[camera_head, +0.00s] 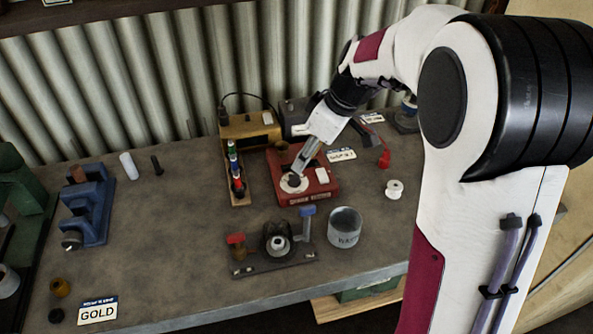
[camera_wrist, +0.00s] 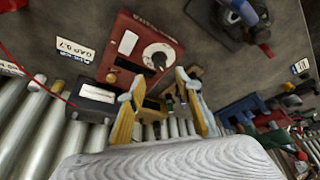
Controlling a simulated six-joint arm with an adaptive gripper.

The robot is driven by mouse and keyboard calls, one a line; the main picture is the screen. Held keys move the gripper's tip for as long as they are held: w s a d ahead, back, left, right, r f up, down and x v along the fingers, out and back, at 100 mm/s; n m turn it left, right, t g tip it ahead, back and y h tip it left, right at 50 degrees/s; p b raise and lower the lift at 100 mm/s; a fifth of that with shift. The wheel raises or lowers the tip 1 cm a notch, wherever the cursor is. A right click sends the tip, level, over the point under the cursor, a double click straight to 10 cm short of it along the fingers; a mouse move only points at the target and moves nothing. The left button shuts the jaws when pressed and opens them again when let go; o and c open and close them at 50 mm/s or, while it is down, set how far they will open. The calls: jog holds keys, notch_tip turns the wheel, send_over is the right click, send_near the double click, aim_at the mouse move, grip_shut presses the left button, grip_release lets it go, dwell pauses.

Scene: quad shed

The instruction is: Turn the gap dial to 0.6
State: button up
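The red box (camera_head: 320,193) stands at the middle back of the bench. On its top is the gap dial (camera_head: 287,188), a round white face with a dark knob. My gripper (camera_head: 297,173) is just above the dial in the head view and partly hides it. In the wrist view the dial (camera_wrist: 160,49) shows beyond my two fingertips, and my gripper (camera_wrist: 156,86) is open with nothing seen between the fingers. I cannot tell whether a finger touches the knob. The dial's setting is too small to read.
A card (camera_wrist: 75,50) beside the box appears to read "GAP 0.7". A wooden rack with coloured pieces (camera_head: 236,180) stands close left of the box. A grey can (camera_head: 345,228), a white spool (camera_head: 393,189) and a black fixture (camera_head: 275,250) lie nearer.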

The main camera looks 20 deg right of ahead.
aim_at(294, 174)
jog(key=shift+x, duration=3.65)
grip_shut()
